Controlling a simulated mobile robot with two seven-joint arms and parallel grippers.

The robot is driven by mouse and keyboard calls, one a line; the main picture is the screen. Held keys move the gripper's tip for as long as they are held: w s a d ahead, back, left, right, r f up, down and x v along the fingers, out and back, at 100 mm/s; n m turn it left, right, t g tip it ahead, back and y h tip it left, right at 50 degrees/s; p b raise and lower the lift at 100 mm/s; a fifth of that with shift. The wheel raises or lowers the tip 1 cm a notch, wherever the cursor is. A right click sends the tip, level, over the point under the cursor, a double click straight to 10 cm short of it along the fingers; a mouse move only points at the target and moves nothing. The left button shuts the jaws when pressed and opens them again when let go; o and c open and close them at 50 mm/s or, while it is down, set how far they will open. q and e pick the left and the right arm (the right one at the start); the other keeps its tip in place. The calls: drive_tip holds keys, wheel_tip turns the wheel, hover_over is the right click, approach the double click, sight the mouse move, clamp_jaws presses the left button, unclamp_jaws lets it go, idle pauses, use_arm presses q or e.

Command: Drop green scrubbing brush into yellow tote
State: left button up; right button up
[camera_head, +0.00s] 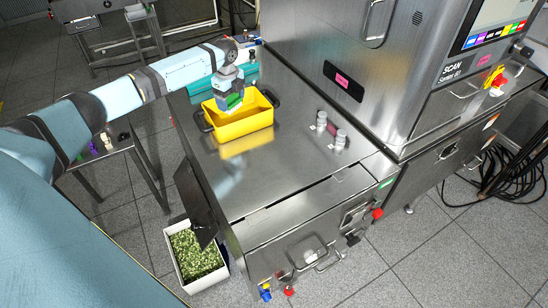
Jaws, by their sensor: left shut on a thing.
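The yellow tote (243,128) sits on the steel cabinet top, near its far left side. My left arm reaches in from the left, and my left gripper (231,98) points down over the tote's back left part. It is shut on the green scrubbing brush (234,101), which shows as a small green patch below the fingers. The brush appears at or just above the tote's opening; I cannot tell if it touches the tote. Most of the brush is hidden by the gripper. My right gripper is not in view.
A teal container (220,78) stands right behind the tote. Small metal cylinders (332,130) stand on the cabinet top (270,180) to the right. The large steel scanner (350,70) rises behind. A white bin with green bits (198,257) is on the floor.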

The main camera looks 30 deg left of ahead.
use_arm(q)
drive_tip(key=o, duration=1)
drive_tip(key=shift+f, duration=0.1)
drive_tip(key=shift+r, duration=0.35)
wheel_tip(320, 180, up, 13)
drive_tip(key=shift+r+b, duration=0.1)
drive_tip(key=shift+b, duration=0.55)
